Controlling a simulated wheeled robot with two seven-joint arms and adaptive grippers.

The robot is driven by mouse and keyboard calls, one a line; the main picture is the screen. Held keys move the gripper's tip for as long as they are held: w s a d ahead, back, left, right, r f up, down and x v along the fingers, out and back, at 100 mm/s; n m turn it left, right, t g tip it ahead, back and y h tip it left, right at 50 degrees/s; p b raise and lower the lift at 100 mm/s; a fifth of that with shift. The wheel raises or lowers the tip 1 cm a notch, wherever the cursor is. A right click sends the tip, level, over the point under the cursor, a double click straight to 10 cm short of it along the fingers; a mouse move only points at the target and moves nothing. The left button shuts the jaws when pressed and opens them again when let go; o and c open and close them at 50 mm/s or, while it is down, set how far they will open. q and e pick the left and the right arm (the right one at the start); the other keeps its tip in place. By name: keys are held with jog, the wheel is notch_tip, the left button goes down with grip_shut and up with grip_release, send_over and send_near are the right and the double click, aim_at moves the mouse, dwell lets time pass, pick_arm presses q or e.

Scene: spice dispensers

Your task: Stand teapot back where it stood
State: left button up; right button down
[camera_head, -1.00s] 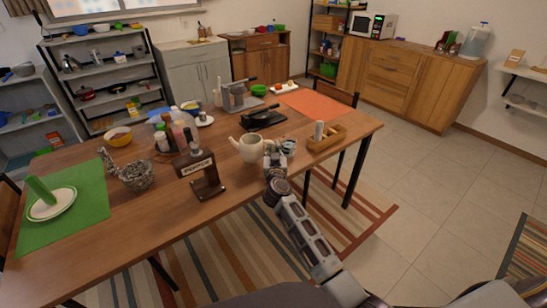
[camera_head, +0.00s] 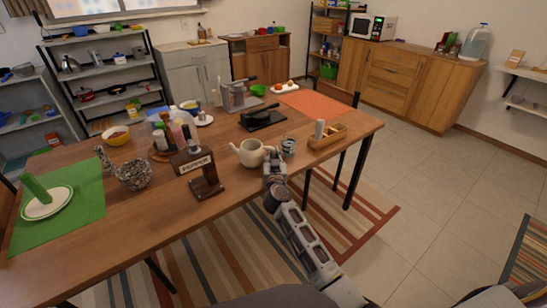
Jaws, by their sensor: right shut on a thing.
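The cream teapot (camera_head: 251,154) is near the front edge of the wooden table, upright, with its spout to the left. My right gripper (camera_head: 272,157) is at the teapot's right side and is shut on it; the fingers and the handle are small and partly hidden. The teapot's base looks to be at or just above the tabletop; I cannot tell whether it touches. My left gripper is not in view.
A small glass jar (camera_head: 289,147) stands close to the right of the gripper. A wooden caddy (camera_head: 327,138) is further right. The pepper dispenser (camera_head: 200,174) stands to the left, and a black press (camera_head: 262,118) behind. Bare tabletop (camera_head: 240,187) lies in front.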

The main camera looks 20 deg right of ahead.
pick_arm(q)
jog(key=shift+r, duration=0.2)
pick_arm(e)
jog(key=shift+f, duration=0.15)
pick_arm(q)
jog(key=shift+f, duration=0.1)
pick_arm(e)
jog(key=c, duration=1.5)
grip_release()
jog(key=shift+o, duration=0.2)
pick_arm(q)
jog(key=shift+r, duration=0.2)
